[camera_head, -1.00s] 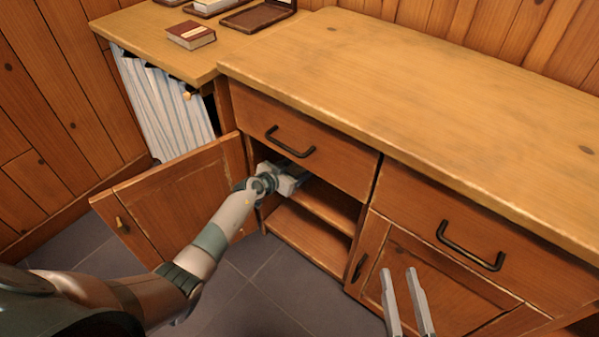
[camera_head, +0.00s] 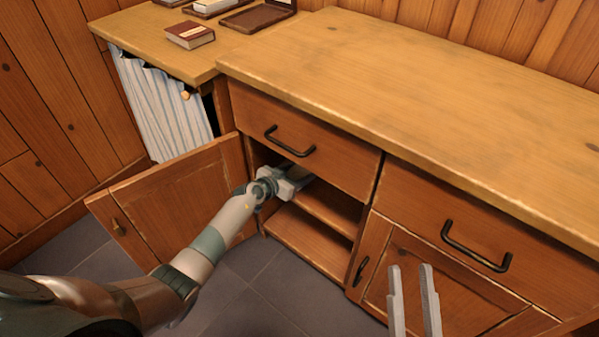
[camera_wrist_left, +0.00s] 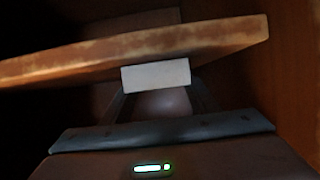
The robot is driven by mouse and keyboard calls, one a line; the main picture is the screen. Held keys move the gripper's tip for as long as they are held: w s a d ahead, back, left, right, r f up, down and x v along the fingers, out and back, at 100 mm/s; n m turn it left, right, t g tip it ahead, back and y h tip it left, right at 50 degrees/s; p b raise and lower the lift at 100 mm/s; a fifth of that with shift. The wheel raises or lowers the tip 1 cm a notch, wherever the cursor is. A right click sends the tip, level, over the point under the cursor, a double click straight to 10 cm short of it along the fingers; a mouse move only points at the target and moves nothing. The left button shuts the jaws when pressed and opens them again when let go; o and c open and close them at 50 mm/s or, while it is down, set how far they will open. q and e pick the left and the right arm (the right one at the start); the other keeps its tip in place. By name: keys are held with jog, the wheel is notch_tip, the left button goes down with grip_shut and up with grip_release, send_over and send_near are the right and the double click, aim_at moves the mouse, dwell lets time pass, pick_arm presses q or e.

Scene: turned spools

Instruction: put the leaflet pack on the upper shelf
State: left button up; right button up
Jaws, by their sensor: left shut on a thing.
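My left gripper (camera_head: 296,181) is inside the open left cabinet, close above the upper shelf (camera_head: 328,205) and under the drawer. In the left wrist view its fingers are shut on a small pale block, taken as the leaflet pack (camera_wrist_left: 155,76). The pack overlaps the front edge of a board (camera_wrist_left: 215,40) in that dark view. I cannot tell whether it touches the board. In the head view the pack is hidden by my gripper and the cabinet. My right gripper (camera_head: 413,300) is open and empty in front of the right cabinet door.
The cabinet door (camera_head: 180,195) stands open to the left of my forearm. A drawer with a black handle (camera_head: 290,143) is just above the opening. The lower shelf (camera_head: 305,243) looks bare. A red-brown book (camera_head: 190,35) and trays (camera_head: 258,17) lie on the left counter.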

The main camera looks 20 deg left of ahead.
pick_arm(q)
jog(key=o, duration=1.2)
jog(key=shift+o, duration=0.2)
jog(key=shift+r, duration=0.15)
jog(key=shift+s+a+r+p, duration=0.15)
jog(key=shift+s+r+p, duration=0.05)
jog(key=shift+s+p, duration=0.2)
jog(key=p+v, duration=0.3)
jog(key=v, duration=0.1)
jog(key=shift+s+a+r, duration=0.1)
jog(key=shift+s+r, duration=0.05)
jog(key=shift+s, duration=0.2)
pick_arm(e)
notch_tip(320, 180, down, 12)
jog(key=w+d+g+h, duration=0.2)
jog(key=w+g+h, duration=0.1)
jog(key=g, duration=0.4)
pick_arm(q)
jog(key=p+v, duration=0.3)
jog(key=v, duration=0.3)
pick_arm(e)
jog(key=s+d+f+g+h, duration=0.1)
jog(key=s+d+f+g, duration=0.2)
jog(key=s+f+g, duration=0.3)
jog(key=shift+d+f+m+g+h, duration=0.3)
jog(key=shift+f+g+h, duration=0.1)
jog(key=shift+f, duration=0.75)
pick_arm(q)
jog(key=shift+s+a, duration=0.1)
